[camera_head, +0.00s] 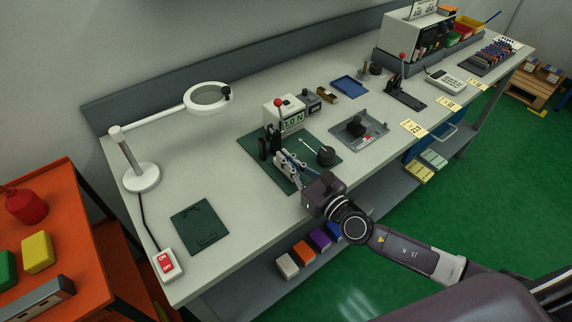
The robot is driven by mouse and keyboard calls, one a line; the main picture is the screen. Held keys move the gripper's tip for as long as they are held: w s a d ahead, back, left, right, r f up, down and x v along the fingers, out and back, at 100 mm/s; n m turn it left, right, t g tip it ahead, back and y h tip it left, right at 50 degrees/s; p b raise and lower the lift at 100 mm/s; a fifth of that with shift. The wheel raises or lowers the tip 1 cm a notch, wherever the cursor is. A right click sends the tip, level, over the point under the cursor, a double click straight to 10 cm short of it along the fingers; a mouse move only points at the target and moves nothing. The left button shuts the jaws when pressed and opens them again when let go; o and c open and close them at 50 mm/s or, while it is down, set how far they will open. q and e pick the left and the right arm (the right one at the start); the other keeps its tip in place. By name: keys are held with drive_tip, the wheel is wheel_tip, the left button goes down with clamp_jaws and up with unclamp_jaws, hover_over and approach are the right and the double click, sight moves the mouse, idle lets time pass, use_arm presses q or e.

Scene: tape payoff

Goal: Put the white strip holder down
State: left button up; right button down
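My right gripper (284,160) reaches in from the lower right, over the dark green mat (258,141) on the bench. I cannot tell whether the fingers are open or shut on something. A thin white piece (313,146), perhaps part of the white strip holder, lies right of the fingers beside a black round reel (326,155). I cannot make out the holder clearly; the gripper may hide part of it. My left gripper is not in view.
A white force display (291,118) stands behind the mat. A grey tray (360,134) with a black block is to the right. A dark green plate (199,226) and a magnifier lamp (141,177) are to the left. Bare bench lies between plate and mat.

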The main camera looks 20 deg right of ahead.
drive_tip(key=shift+f, duration=0.2)
drive_tip(key=shift+f, duration=0.15)
drive_tip(key=c, duration=2.2)
unclamp_jaws()
drive_tip(key=shift+o, duration=0.2)
drive_tip(key=shift+r, duration=0.2)
drive_tip(key=b+v, duration=0.3)
drive_tip(key=v, duration=0.7)
drive_tip(key=shift+s+f, duration=0.15)
drive_tip(key=shift+v, duration=0.85)
drive_tip(key=shift+r, duration=0.25)
